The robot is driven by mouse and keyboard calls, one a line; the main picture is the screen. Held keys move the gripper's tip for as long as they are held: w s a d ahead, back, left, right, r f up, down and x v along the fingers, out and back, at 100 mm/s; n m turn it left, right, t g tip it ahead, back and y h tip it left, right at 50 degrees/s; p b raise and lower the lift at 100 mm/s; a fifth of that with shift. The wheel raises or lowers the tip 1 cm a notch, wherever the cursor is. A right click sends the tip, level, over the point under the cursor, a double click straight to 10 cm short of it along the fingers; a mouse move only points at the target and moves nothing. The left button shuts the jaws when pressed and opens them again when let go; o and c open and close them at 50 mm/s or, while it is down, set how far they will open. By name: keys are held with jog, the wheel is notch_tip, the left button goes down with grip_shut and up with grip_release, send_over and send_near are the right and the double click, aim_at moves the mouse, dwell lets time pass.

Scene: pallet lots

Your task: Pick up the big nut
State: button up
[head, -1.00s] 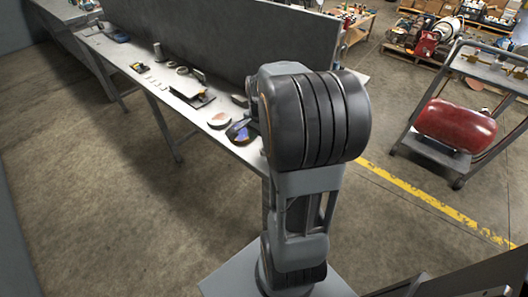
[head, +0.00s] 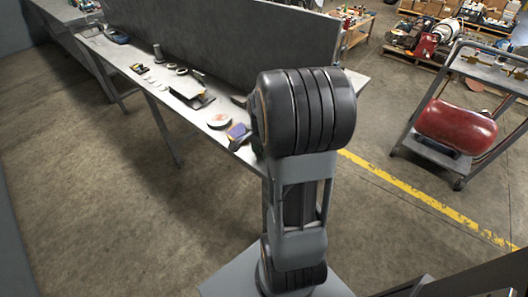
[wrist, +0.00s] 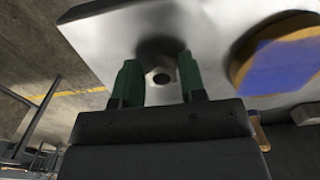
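The big nut (wrist: 159,77), a grey nut with a dark round hole, shows in the wrist view on the pale metal bench top (wrist: 100,32). My gripper (wrist: 157,66) has two green-tipped fingers, one on each side of the nut. The fingers look spread, with narrow gaps beside the nut, and I see no clear contact.
A blue and orange round item (wrist: 284,60) lies right of my gripper. In the head view, the bench (head: 203,131) also holds a pale disc (head: 219,121), a purple item (head: 237,131) and several small parts. A grey panel (head: 225,40) stands along its back.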

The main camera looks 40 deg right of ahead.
jog(key=c, duration=0.5)
jog(key=shift+r, duration=0.1)
jog(key=shift+c, duration=0.2)
